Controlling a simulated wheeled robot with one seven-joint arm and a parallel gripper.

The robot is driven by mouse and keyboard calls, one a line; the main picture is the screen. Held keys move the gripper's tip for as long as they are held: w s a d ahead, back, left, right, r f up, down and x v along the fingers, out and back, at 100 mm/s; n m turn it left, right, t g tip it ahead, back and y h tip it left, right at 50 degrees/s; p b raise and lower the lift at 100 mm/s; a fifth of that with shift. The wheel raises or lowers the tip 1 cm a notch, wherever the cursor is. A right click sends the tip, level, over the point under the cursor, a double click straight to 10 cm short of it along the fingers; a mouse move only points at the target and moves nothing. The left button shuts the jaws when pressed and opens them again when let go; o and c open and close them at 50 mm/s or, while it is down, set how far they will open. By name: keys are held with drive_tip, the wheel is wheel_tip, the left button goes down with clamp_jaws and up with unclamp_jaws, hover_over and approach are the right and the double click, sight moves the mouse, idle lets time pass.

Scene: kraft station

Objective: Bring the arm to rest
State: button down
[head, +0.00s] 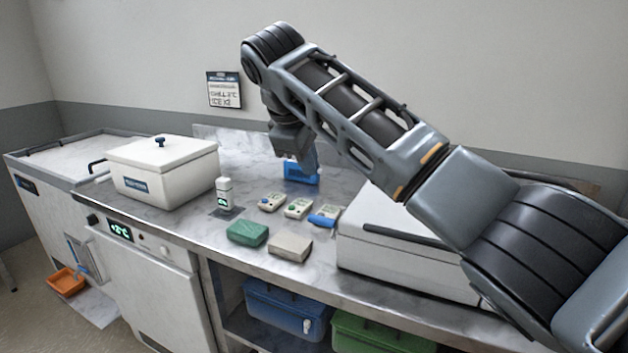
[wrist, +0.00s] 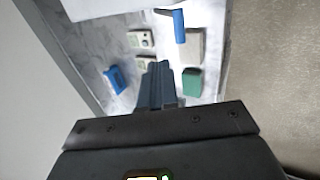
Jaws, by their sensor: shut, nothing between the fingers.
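My gripper (head: 309,168) points down from my raised arm above the marble worktop (head: 180,215), at the back of the middle stretch. In the wrist view my gripper (wrist: 157,68) shows its fingers together, with nothing between them. In the head view its tip overlaps a blue box (head: 295,176) at the back of the worktop. In the wrist view the blue box (wrist: 116,80) lies to the left of the fingers, apart from them.
Small meters (head: 298,208), a blue-handled device (head: 325,216), a green block (head: 247,233) and a beige block (head: 290,247) lie below and in front. A white bottle (head: 224,192) and lidded white tub (head: 160,172) stand left. A white case (head: 400,263) stands right, beneath my arm.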

drive_tip(key=shift+s+a+r, duration=0.15)
drive_tip(key=shift+s+r, duration=0.2)
drive_tip(key=shift+r, duration=0.25)
